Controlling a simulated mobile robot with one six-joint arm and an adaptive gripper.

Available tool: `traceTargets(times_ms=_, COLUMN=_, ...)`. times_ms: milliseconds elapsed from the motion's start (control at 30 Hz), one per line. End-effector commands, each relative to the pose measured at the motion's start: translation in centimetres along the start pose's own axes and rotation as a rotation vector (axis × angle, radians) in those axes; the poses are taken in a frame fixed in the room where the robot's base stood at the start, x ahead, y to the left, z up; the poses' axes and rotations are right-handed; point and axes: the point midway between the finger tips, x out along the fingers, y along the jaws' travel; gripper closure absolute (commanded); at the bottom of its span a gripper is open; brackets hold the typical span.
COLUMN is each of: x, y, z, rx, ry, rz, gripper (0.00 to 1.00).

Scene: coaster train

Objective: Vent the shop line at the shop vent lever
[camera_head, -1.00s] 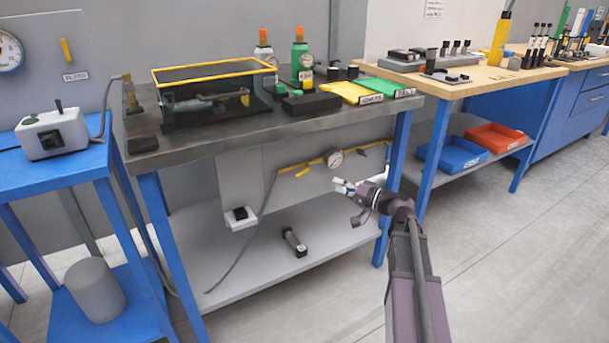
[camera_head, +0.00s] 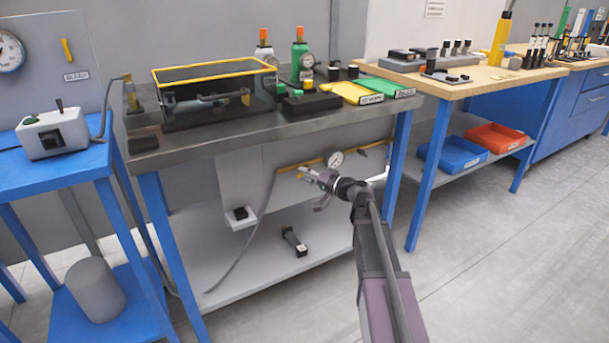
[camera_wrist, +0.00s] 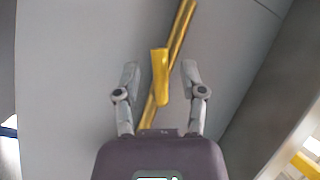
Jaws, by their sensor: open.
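The shop vent lever appears to be the yellow lever on the yellow pipe (camera_head: 375,151) under the dark workbench; no label on it is readable. In the wrist view the lever (camera_wrist: 160,88) stands between the two fingers of my gripper (camera_wrist: 161,73), with a gap on each side. The pipe (camera_wrist: 181,32) runs diagonally behind it. My gripper is open and holds nothing.
A grey hose (camera_head: 259,222) hangs from the pipe's left end. The dark benchtop (camera_head: 200,147) is above my arm, and a lower shelf (camera_head: 250,262) with a small black cylinder (camera_head: 294,241) is below. Another yellow lever (camera_head: 67,50) is on the panel marked BLEED.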

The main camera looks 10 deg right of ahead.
Motion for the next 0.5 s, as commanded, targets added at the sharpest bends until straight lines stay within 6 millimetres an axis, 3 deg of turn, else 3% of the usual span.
traceTargets(times_ms=433, x=0.69, y=0.00, z=-0.01, rx=0.000, ry=0.001, rz=0.000, gripper=0.47)
traceTargets(times_ms=467, x=0.68, y=0.01, z=-0.01, rx=0.000, ry=0.001, rz=0.000, gripper=0.50)
traceTargets(times_ms=500, x=0.67, y=0.01, z=-0.02, rx=0.000, ry=0.001, rz=0.000, gripper=0.62)
